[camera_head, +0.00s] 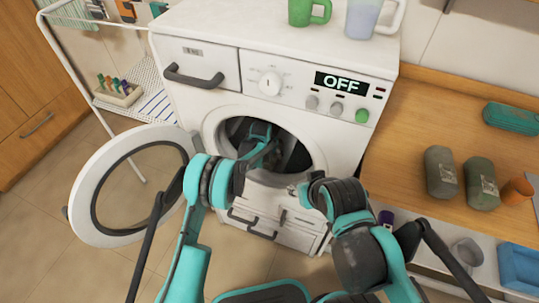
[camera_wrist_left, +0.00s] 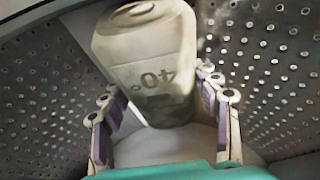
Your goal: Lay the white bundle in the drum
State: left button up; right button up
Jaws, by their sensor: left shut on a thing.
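The white bundle (camera_wrist_left: 145,60), a pale rolled shape with an upside-down "40°" marking, is in the left wrist view. My left gripper (camera_wrist_left: 163,105) is shut on its near end, one finger on each side. Around it is the perforated metal wall of the drum (camera_wrist_left: 270,75). A pale rounded surface shows below the bundle; I cannot tell what it is. In the head view my left wrist reaches through the round opening of the washing machine (camera_head: 215,65), and the bundle cannot be made out there.
The round door (camera_head: 92,205) hangs open at the left. A white rack (camera_head: 135,75) stands at left.

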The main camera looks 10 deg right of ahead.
pick_arm(q)
jog(key=shift+w+d+f, duration=0.15)
jog(key=shift+w, duration=0.05)
jog(key=shift+s, duration=0.1)
jog(key=o, duration=1.4)
jog(key=shift+f, duration=0.15)
jog(key=p+v, duration=0.3)
jog(key=v, duration=0.5)
jog(key=shift+d, duration=0.1)
